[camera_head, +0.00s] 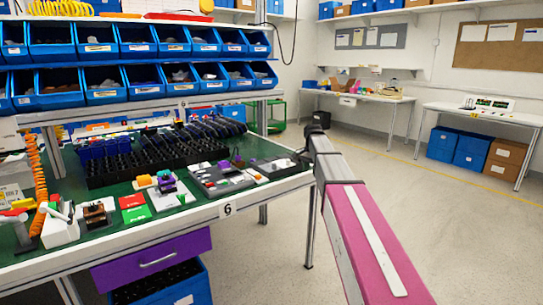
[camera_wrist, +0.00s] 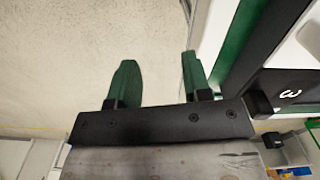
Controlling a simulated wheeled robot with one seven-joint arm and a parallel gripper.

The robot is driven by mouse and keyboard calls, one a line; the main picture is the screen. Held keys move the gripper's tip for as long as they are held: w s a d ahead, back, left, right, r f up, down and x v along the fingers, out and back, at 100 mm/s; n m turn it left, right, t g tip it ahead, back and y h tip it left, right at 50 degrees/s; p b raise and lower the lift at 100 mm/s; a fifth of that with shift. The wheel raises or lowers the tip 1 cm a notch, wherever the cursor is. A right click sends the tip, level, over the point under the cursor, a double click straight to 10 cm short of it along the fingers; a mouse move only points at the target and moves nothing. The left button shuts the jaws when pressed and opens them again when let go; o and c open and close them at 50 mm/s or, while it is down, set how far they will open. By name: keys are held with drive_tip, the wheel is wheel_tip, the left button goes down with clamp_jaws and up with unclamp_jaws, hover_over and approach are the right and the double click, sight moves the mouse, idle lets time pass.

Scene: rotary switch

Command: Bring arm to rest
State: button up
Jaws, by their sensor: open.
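My gripper (camera_wrist: 158,58) shows in the wrist view with its two green fingers spread apart. Nothing is between them; pale floor lies behind. In the head view my pink and grey arm reaches from the lower right up to the right end of the workbench (camera_head: 150,236). The fingers cannot be made out there. A dark grey panel device (camera_head: 222,178) with small knobs and buttons sits on the green bench top, left of my arm's far end and apart from it. I cannot tell which knob is the rotary switch.
A black rack (camera_head: 150,160) and small coloured devices stand on the bench. Blue bins (camera_head: 137,42) fill the shelves above. A purple drawer (camera_head: 152,260) hangs below. Open floor (camera_head: 440,215) lies to the right, with a far white table (camera_head: 480,116) beyond.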

drive_tip(key=s+f+n, duration=0.4)
drive_tip(key=s+f, duration=0.8)
drive_tip(key=s, duration=0.5)
drive_tip(key=s+f+n, duration=0.4)
drive_tip(key=s+f, duration=0.9)
drive_tip(key=s, duration=0.3)
drive_tip(key=shift+s+d+f+n, duration=0.3)
drive_tip(key=shift+s+d+n, duration=0.05)
drive_tip(key=shift+d+n, duration=0.05)
